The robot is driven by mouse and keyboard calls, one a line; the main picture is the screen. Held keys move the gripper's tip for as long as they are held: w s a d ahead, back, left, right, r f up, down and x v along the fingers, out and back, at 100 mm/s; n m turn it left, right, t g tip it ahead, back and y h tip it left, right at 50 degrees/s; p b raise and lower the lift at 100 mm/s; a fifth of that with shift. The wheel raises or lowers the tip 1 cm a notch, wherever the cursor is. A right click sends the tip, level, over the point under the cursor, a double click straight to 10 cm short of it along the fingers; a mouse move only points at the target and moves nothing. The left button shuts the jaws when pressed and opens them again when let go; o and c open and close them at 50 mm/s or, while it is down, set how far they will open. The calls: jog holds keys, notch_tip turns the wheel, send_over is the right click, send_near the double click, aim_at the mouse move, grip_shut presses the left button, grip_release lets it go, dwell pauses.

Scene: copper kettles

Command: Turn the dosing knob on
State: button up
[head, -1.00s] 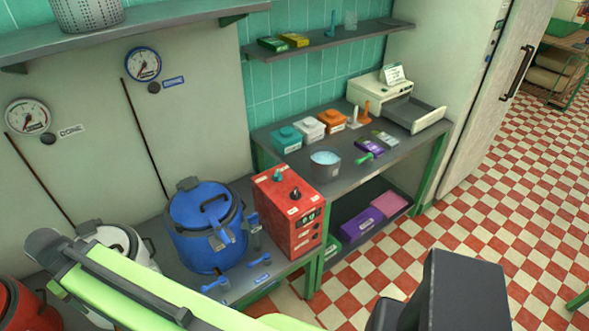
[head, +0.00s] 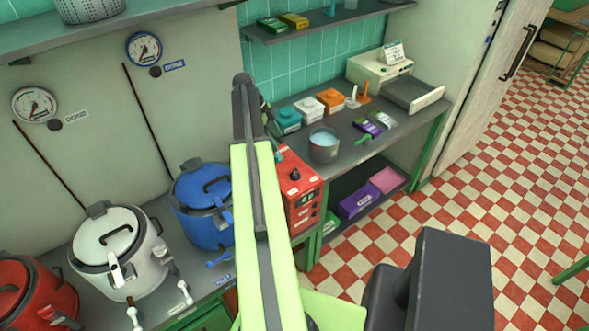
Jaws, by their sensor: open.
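The red box (head: 302,203) stands on the counter right of the blue kettle (head: 203,222). A small black knob (head: 295,174) shows on its top, with a display on its front. My arm crosses in front and hides the left part of the box, including any other control there. Which way the knob is turned is too small to tell. My arm reaches up the middle of the picture.
A white kettle (head: 122,252) and a red kettle (head: 35,295) stand on the left. A metal pot (head: 324,146), small boxes and a cream device (head: 378,68) stand on the right counter. A shelf (head: 330,22) hangs above.

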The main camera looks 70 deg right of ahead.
jog(key=b, duration=1.6)
send_near(295, 172)
jog(key=x, duration=0.8)
jog(key=shift+w+d+f, duration=0.1)
jog(key=shift+w, duration=0.05)
jog(key=shift+s+d+f, duration=0.1)
jog(key=shift+s+f, duration=0.15)
jog(key=shift+f, duration=0.1)
jog(key=shift+r, duration=0.1)
